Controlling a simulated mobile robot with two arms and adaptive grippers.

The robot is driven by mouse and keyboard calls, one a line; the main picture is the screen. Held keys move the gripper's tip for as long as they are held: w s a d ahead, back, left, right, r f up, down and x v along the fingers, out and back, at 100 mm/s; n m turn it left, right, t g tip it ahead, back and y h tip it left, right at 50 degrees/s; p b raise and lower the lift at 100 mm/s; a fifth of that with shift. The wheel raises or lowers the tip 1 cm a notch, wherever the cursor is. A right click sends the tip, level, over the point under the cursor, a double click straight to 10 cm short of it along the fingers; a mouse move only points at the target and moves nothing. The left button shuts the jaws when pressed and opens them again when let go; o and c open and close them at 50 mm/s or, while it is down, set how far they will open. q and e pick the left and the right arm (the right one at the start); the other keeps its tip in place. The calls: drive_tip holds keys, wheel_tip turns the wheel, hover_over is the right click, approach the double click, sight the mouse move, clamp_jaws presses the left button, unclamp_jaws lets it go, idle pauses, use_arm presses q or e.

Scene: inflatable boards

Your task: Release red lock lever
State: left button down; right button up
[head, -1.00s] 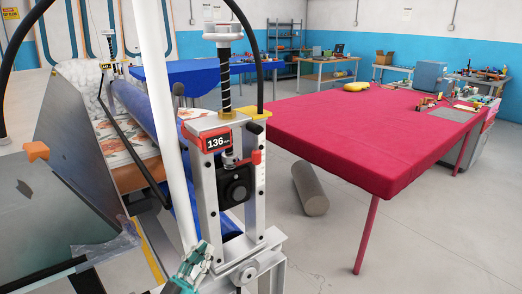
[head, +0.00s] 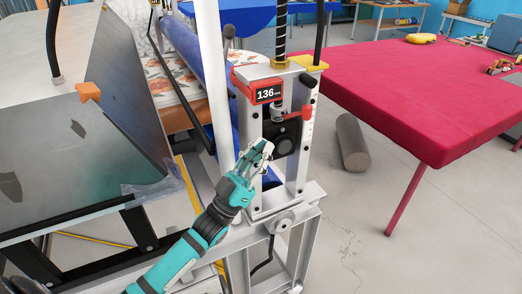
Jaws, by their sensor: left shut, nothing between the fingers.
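My right gripper is not in view.
A white upright tube (head: 212,80) stands left of the frame. A red-covered table (head: 410,90) and a grey roll (head: 352,142) are at right. The floor at lower right is clear.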

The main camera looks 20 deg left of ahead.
use_arm(q)
drive_tip(key=w+d+r+p, duration=0.3)
drive_tip(key=w+d+r, duration=0.1)
drive_tip(key=w, duration=0.3)
drive_tip(key=shift+r, duration=0.15)
